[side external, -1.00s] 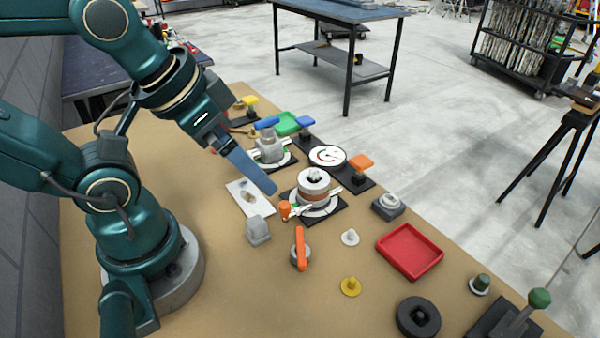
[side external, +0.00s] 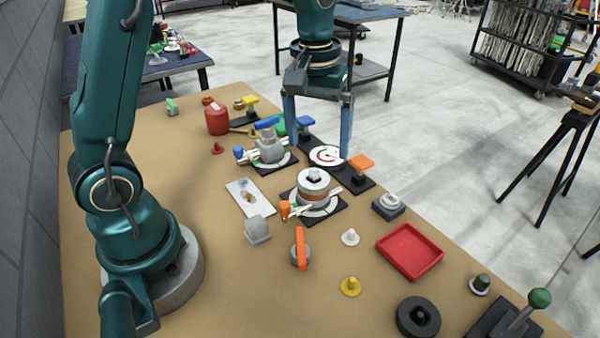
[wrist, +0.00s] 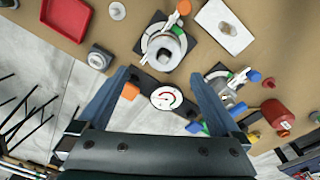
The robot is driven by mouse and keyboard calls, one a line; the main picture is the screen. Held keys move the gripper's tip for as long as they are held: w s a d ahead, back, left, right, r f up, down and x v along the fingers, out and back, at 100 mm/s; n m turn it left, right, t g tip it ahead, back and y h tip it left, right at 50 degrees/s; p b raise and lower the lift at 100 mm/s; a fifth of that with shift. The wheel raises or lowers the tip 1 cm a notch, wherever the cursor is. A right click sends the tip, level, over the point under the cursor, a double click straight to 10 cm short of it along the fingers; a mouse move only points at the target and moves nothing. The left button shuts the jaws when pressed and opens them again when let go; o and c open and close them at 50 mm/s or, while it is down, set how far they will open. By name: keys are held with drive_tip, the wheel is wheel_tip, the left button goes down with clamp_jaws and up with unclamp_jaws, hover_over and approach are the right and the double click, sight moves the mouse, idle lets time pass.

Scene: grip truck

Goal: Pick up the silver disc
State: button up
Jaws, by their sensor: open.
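A round silver-grey disc with a knob (side external: 314,176) tops a stacked cylinder on a white round dial on a black plate, right of the middle of the bench. The same stack shows near the top centre of the wrist view (wrist: 163,47). A smaller pale round piece (side external: 389,201) sits on a grey square block to its right; I cannot tell for sure which is the silver disc. My gripper (side external: 318,150) points down with its blue fingers wide apart and empty, behind the stack, around the white gauge (side external: 327,156).
A second dial station with a grey block (side external: 269,147) stands left of the gripper. An orange-topped post (side external: 360,164) stands close to the right finger. A red tray (side external: 410,251) lies at the right. A red canister (side external: 217,119) stands at the back left.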

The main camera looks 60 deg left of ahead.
sight(314, 169)
wheel_tip(314, 169, down, 2)
drive_tip(key=shift+a+f+g, duration=0.15)
drive_tip(key=shift+g, duration=0.25)
drive_tip(key=shift+f, duration=2.6)
drive_tip(key=c, duration=1.5)
drive_tip(key=shift+o, duration=0.2)
drive_tip(key=shift+r, duration=0.1)
